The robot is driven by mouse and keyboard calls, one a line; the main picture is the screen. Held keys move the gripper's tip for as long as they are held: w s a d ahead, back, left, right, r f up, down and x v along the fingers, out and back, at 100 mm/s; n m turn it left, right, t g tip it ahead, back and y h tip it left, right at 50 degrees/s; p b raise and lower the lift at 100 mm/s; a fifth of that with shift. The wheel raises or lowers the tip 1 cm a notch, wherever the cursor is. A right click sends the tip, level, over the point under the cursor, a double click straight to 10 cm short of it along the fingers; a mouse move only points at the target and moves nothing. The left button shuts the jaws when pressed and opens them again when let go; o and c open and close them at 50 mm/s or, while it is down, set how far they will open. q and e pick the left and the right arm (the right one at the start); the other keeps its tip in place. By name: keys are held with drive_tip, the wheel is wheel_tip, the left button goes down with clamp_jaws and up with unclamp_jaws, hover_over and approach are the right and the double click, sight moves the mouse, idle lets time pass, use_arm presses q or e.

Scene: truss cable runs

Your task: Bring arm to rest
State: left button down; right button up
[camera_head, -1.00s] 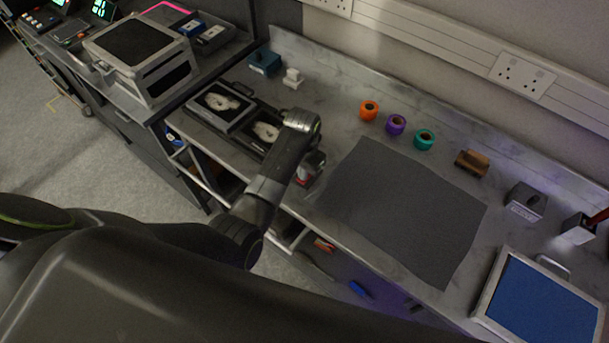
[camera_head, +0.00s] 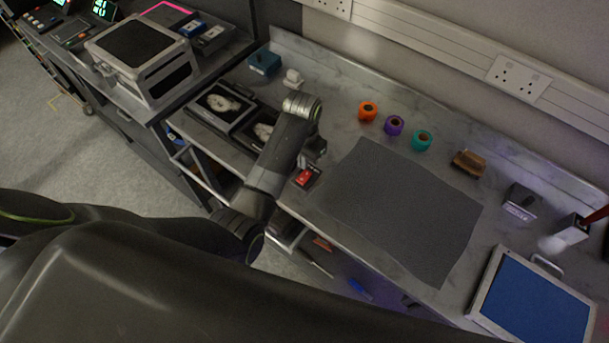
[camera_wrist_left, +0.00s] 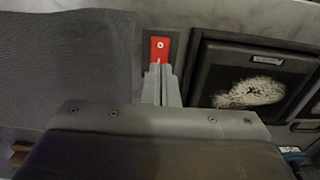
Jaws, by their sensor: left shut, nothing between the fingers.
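My left arm (camera_head: 275,160) reaches over the front edge of the bench, and its gripper (camera_head: 316,152) hangs by the left edge of the grey mat (camera_head: 410,205). In the left wrist view the two fingers (camera_wrist_left: 161,72) are together with nothing between them. A small red item on a dark base (camera_head: 305,177) lies on the bench close to the fingers. It shows just past the fingertips in the left wrist view (camera_wrist_left: 160,46); I cannot tell whether they touch it. My right gripper is not in view.
Dark trays with white-patterned panels (camera_head: 218,103) lie left of the arm. Orange (camera_head: 368,110), purple (camera_head: 394,125) and teal (camera_head: 421,140) rolls stand behind the mat. A brown block (camera_head: 468,163), grey box (camera_head: 520,202) and blue-faced panel (camera_head: 535,300) are right. The mat is bare.

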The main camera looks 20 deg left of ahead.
use_arm(q)
drive_tip(key=shift+s+r, duration=0.1)
drive_tip(key=shift+r, duration=0.3)
